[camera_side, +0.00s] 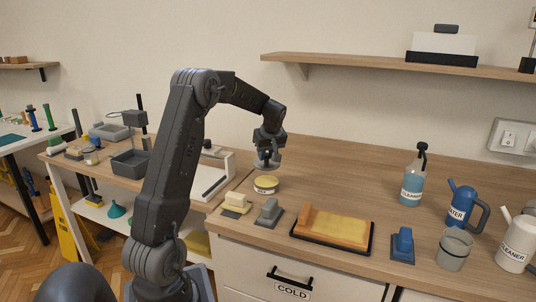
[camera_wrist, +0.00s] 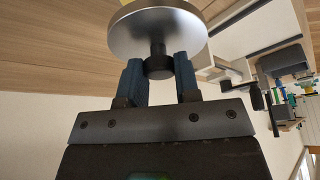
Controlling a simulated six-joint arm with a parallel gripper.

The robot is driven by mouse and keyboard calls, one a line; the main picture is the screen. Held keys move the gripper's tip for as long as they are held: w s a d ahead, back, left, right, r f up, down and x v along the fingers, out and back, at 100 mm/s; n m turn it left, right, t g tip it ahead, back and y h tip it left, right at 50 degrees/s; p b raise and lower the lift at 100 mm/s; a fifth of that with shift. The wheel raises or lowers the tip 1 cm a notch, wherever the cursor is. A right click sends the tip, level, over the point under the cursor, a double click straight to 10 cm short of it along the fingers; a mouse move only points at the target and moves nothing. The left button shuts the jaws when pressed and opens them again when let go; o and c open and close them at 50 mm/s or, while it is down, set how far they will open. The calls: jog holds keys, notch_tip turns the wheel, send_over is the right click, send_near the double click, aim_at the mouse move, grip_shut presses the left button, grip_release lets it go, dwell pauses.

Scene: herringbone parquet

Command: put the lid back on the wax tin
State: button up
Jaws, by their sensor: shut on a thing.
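The wax tin (camera_side: 265,186) is a small round tin with yellow wax showing at its open top and a label on its side. It stands on the wooden worktop. My gripper (camera_side: 267,155) points down and is shut on the black knob of the round silver lid (camera_side: 267,165). In the wrist view, the blue fingers of my gripper (camera_wrist: 158,65) close on both sides of the knob under the lid (camera_wrist: 157,25). In the side view the lid is above the tin, apart from it. The tin cannot be clearly made out in the wrist view.
A cream-handled block (camera_side: 236,201) and a grey-handled one (camera_side: 269,211) stand in front of the tin. An orange sponge-like slab (camera_side: 335,227) lies in a black tray at right. Beyond are a spray bottle (camera_side: 412,180) and jugs. The worktop behind the tin is clear.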

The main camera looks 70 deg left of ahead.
aim_at(268, 163)
jog(key=shift+f, duration=2.95)
jog(key=shift+f, duration=0.2)
jog(key=o, duration=1)
jog(key=shift+c, duration=0.2)
jog(key=shift+o, duration=0.5)
jog(key=o, duration=0.4)
jog(key=shift+r, duration=0.1)
jog(key=shift+r, duration=3.45)
